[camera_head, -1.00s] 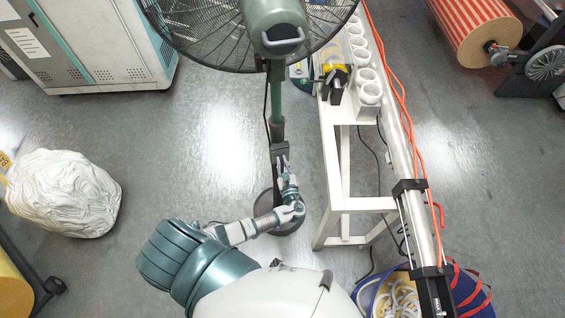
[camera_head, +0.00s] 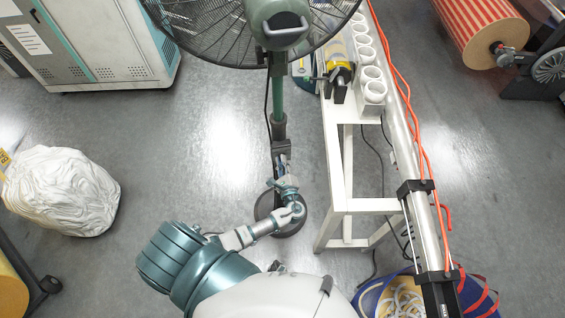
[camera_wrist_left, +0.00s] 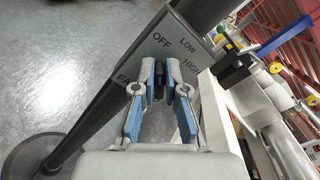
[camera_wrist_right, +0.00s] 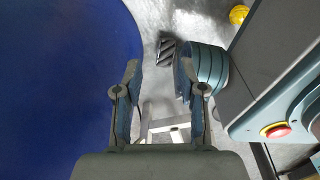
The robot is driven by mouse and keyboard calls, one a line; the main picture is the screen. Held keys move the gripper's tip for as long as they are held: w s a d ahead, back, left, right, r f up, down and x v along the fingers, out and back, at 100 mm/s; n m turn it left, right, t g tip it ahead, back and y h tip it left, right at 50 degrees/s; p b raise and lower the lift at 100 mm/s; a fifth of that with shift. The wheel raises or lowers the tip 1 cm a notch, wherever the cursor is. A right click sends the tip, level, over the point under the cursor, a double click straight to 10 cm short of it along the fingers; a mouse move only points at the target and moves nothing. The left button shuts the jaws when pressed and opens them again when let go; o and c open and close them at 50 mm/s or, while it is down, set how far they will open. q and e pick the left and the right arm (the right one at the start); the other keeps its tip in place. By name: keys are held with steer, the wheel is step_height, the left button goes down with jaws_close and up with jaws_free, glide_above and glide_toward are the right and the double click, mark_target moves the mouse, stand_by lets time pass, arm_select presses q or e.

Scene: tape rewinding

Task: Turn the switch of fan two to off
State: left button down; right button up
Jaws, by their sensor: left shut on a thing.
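The pedestal fan (camera_head: 275,18) stands ahead, with a dark pole and a round base (camera_head: 291,225). Its grey switch box (camera_wrist_left: 172,50) shows in the left wrist view, marked OFF, LOW, HIGH and FAN, the last word partly covered. My left gripper (camera_wrist_left: 161,72) is at the box face, its fingertips shut on the black switch knob (camera_wrist_left: 161,68). The knob is mostly hidden, so its setting cannot be read. In the head view my left gripper (camera_head: 283,165) is beside the pole. My right gripper (camera_wrist_right: 158,75) is open and empty, seen only in its wrist view.
A white bench (camera_head: 337,165) with several white cups (camera_head: 374,90) stands right of the fan. Orange cables (camera_head: 405,100) run along it. A blue round container (camera_head: 372,295) is at front right. A white sack (camera_head: 62,190) lies left. The floor between sack and fan is clear.

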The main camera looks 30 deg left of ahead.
arm_select(q)
steer(key=shift+w+a+r, duration=0.1)
steer(key=shift+r, duration=0.1)
steer(key=c, duration=1.2)
jaws_free()
steer(key=shift+f, duration=0.2)
steer(key=v, duration=1.2)
